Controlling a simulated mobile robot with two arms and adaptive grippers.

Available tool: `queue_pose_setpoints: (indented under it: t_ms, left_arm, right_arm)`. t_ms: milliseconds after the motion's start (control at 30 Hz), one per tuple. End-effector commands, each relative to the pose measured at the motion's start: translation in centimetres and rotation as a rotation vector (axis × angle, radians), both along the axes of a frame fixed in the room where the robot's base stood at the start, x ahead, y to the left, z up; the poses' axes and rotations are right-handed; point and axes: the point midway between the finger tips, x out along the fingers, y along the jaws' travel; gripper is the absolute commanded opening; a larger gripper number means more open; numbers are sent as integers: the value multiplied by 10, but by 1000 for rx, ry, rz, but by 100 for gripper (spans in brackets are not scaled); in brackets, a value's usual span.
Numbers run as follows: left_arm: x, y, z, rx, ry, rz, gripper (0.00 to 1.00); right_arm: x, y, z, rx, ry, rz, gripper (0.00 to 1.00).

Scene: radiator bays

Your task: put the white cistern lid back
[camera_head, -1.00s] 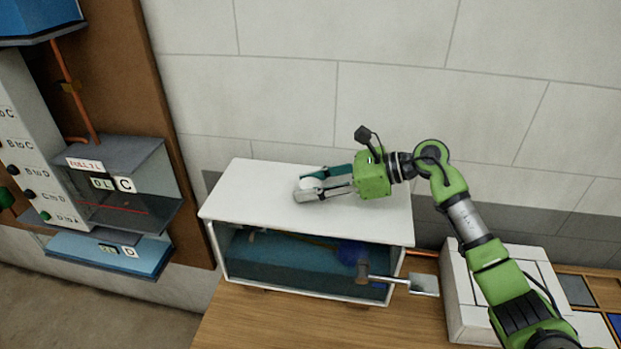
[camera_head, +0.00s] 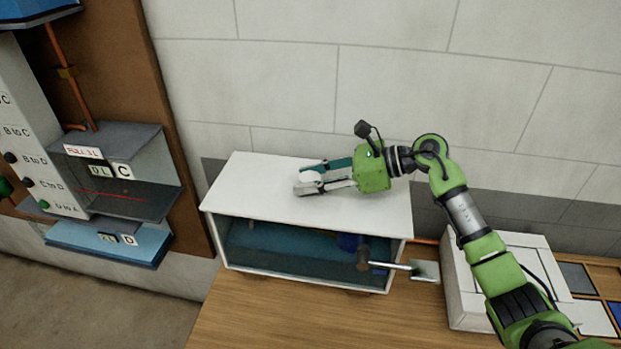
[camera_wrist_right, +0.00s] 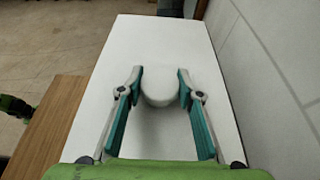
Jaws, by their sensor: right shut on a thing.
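The white cistern lid (camera_head: 270,196) lies across the top of the glass-fronted cistern (camera_head: 300,254); the wrist view shows it as a long white slab (camera_wrist_right: 150,35). A round white knob (camera_wrist_right: 160,88) stands on the lid. My right gripper (camera_head: 312,182) is at the knob, its teal fingers (camera_wrist_right: 160,92) on either side and shut on it. In the head view the knob is partly hidden by the fingers. I cannot tell whether the lid rests fully on the rim.
A lever with a flat grey plate (camera_head: 425,271) sticks out at the cistern's front right. The cistern stands on a wooden bench (camera_head: 250,315). A white box (camera_head: 475,300) is at right. Labelled tanks (camera_head: 115,170) hang on the left panel. The tiled wall is close behind.

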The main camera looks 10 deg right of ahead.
Motion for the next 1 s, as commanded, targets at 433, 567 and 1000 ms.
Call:
queue_pose_setpoints:
  t_ms: [433, 567, 1000]
  left_arm:
    - [3, -1, -5, -2, -4, 0, 0]
    - [3, -1, -5, -2, -4, 0, 0]
    - [3, 0, -6, -1, -5, 1, 0]
  right_arm:
    - [0, 0, -3, 2, -2, -1, 52]
    - [0, 0, -4, 1, -2, 0, 52]
    - [-14, -36, 9, -4, 0, -4, 52]
